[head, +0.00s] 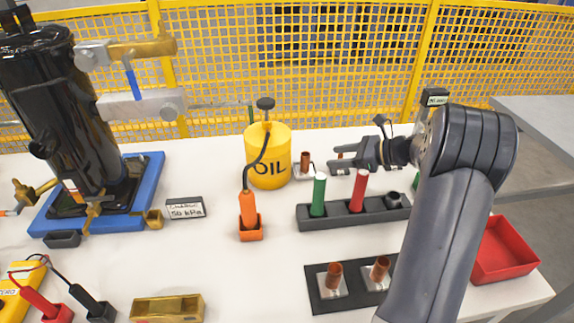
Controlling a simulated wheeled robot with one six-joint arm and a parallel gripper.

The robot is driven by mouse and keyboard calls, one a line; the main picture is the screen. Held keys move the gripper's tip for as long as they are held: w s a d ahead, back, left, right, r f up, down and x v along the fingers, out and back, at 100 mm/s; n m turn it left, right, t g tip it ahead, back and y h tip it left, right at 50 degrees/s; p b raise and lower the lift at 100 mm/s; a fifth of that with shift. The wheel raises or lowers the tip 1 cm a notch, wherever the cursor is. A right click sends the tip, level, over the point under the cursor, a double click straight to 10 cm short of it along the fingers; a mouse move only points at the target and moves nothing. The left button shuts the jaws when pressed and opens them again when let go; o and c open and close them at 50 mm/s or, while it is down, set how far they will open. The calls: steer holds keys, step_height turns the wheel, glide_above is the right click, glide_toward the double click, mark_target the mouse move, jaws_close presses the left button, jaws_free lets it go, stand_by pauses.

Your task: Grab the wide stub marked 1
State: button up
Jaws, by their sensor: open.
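Two short copper stubs stand upright on pale square bases on a black mat (323,305) at the front: a left stub (335,273) and a right stub (380,268). Another copper stub (305,161) stands on a pale base beside the oil can. A bit of copper (341,155) shows by my fingertips, mostly hidden. I cannot read a number 1 on any stub. My gripper (343,163) is open, pointing left above the area behind the dark rack. I cannot tell whether the hidden copper piece is between its fingers.
The dark rack (335,219) holds a green stick (319,195) and a red stick (358,191). A yellow oil can (268,160) stands left of my gripper. A red tray (503,253) lies right of my arm. White table is clear around the orange torch (249,210).

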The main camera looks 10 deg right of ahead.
mark_target(306, 158)
steer(key=b+x, duration=0.2)
steer(key=x, duration=0.8)
steer(key=shift+w+a+f, duration=0.15)
steer(key=shift+w+a, duration=0.05)
steer(key=shift+a, duration=0.05)
jaws_close()
